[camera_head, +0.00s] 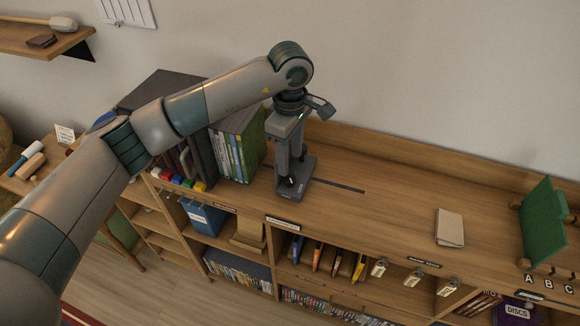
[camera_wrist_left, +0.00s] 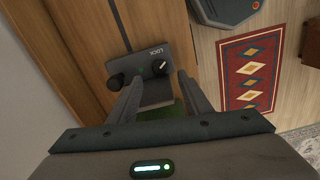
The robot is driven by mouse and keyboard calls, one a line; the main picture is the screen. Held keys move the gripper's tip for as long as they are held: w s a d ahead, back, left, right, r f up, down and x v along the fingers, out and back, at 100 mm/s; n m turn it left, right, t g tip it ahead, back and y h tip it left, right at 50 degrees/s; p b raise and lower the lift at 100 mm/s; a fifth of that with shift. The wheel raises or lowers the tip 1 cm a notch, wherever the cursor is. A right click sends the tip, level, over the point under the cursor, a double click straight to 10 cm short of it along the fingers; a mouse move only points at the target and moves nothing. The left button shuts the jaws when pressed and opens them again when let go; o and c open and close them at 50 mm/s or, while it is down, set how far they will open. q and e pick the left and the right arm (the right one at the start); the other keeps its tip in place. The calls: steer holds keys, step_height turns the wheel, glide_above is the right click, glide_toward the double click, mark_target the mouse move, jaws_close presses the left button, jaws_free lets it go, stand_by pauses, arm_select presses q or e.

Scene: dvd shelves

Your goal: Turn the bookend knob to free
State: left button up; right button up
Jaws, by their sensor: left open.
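The dark grey bookend (camera_head: 302,186) stands on the shelf top at the right end of a row of cases. In the left wrist view, its plate (camera_wrist_left: 153,90) carries the word LOCK, seen upside down. A small dark knob with a white pointer mark (camera_wrist_left: 160,67) sits beside that word. A second round black knob (camera_wrist_left: 115,82) is at the plate's left edge. My left gripper (camera_head: 289,168) points down over the bookend. In the wrist view its open fingers (camera_wrist_left: 160,82) are on either side of the marked knob; contact cannot be told. My right gripper is out of view.
Upright cases (camera_head: 238,150) stand just left of the bookend. A dark slot (camera_head: 340,186) runs right of it along the clear shelf top. A beige booklet (camera_head: 450,228) and a green panel (camera_head: 543,225) are farther right.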

mark_target(290, 178)
arm_select(q)
step_height(290, 178, down, 5)
steer(key=shift+f+p, duration=0.1)
steer(key=shift+p, duration=0.95)
steer(key=shift+f, duration=0.8)
